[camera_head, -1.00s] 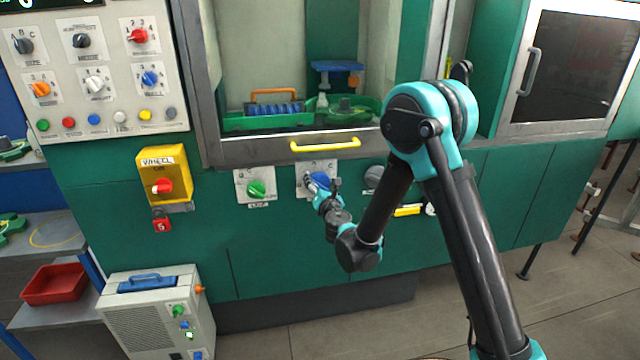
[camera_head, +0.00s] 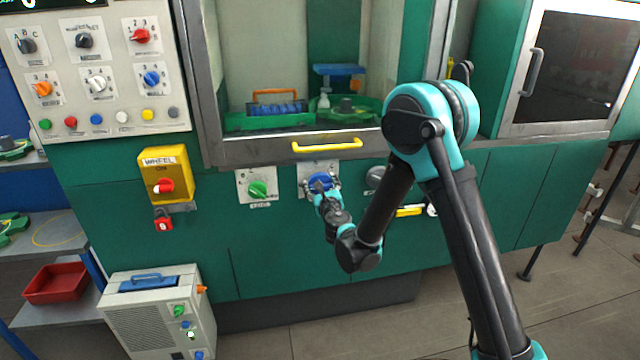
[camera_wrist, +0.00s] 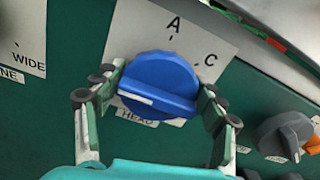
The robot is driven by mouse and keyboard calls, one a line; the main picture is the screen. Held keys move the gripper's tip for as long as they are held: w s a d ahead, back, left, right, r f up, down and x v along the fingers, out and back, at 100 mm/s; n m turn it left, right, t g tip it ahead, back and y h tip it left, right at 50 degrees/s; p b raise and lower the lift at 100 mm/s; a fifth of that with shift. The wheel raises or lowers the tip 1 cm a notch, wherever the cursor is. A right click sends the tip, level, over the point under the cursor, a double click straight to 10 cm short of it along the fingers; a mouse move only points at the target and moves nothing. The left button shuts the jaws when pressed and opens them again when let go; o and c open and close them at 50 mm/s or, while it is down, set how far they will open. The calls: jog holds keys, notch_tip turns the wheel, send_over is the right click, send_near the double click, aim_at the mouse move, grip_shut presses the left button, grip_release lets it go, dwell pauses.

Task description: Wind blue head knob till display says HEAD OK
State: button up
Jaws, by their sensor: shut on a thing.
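The blue head knob (camera_head: 320,181) sits on a pale plate on the green machine front, below the yellow handle. In the wrist view the blue knob (camera_wrist: 160,84) fills the middle, with letters A and C above it and a HEAD label below. Its ridge has a white mark at the left end. My gripper (camera_wrist: 160,92) is closed around the knob, one finger on each side. In the head view my gripper (camera_head: 322,190) is at the knob. The display (camera_head: 55,3) is cut off at the top left, and its words cannot be read.
A green knob (camera_head: 258,189) is left of the blue one and a grey knob (camera_wrist: 284,134) is right of it. The yellow handle (camera_head: 327,146) runs just above. A yellow WHEEL box (camera_head: 165,175) stands out farther left.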

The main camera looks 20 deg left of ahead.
dwell(0.3)
jog(key=o, duration=1.2)
